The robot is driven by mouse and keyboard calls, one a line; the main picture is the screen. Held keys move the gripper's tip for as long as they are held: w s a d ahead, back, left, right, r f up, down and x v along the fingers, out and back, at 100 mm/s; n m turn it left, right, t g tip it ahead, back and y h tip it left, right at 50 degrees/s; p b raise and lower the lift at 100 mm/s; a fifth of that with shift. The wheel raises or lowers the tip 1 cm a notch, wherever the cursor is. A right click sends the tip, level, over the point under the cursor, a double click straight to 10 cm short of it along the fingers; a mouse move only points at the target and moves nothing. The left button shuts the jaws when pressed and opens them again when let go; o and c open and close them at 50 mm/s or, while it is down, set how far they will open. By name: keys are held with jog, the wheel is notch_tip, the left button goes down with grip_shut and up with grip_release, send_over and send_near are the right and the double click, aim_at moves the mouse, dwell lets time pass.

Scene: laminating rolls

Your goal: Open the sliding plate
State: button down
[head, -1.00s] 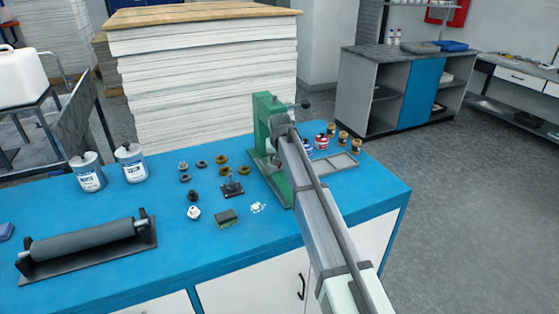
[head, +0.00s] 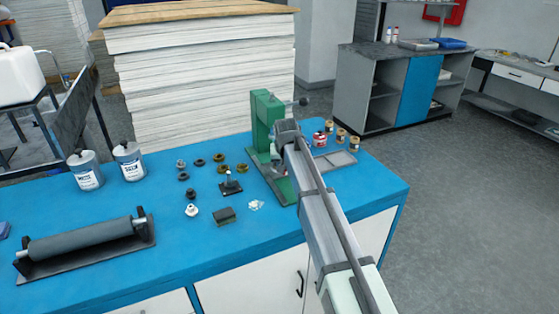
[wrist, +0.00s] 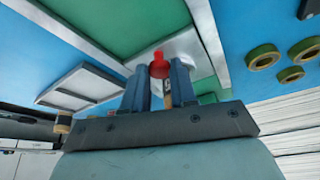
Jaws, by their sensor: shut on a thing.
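A green press (head: 263,120) stands on the blue table, with its long green base running toward the front edge. In the wrist view a green plate (wrist: 110,20) with metal edge strips fills the top. My gripper (wrist: 158,78) is shut on a small red-tipped knob (wrist: 158,58), which stands between the two fingers by a pale metal part of the press. Its lower part is largely hidden by the fingers. In the head view my arm covers the fingertips and part of the base, so I cannot tell how far the plate is slid.
A grey tray (head: 334,162) and small jars (head: 341,135) sit right of the press. Rings (head: 222,168), a small black stand (head: 230,186) and a dark block (head: 224,216) lie to its left. A roller (head: 80,245) and two cans (head: 129,161) stand further left.

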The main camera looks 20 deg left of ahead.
jog(key=s+d, duration=0.8)
jog(key=shift+f, duration=0.1)
jog(key=c, duration=1.2)
grip_release()
jog(key=shift+s+d, duration=0.1)
jog(key=o, duration=0.3)
jog(key=v, duration=1.4)
